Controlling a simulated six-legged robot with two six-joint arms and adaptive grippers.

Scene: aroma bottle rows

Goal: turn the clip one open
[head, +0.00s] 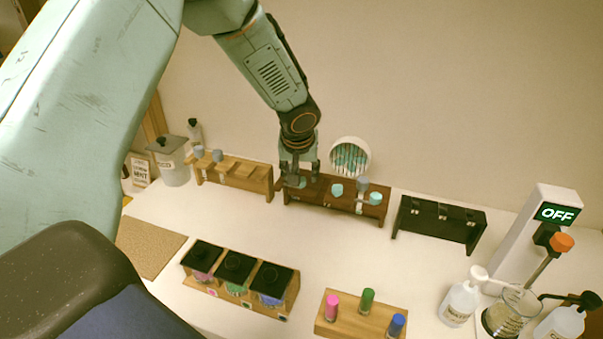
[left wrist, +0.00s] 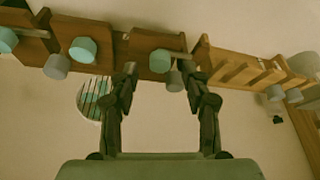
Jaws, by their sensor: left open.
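A dark brown wooden rack (head: 318,190) stands at the back middle, carrying small teal and grey round-ended pieces. A teal one (head: 337,190), a grey one (head: 362,184) and another teal one (head: 376,198) show to the right of my left gripper (head: 299,176). My left gripper points down over the rack's left end and hides part of it. In the left wrist view the gripper (left wrist: 159,72) is open, with a teal piece (left wrist: 160,61) and a grey piece (left wrist: 175,80) between or just beyond its fingertips. I cannot tell whether they touch. No label marks clip one.
A light wooden rack (head: 250,180) is left, a black rack (head: 440,221) right. In front stand black-lidded jars (head: 235,267) and a block with coloured vials (head: 350,322). A stirrer marked OFF (head: 530,230), bottles (head: 461,300) and a beaker (head: 508,312) are at right.

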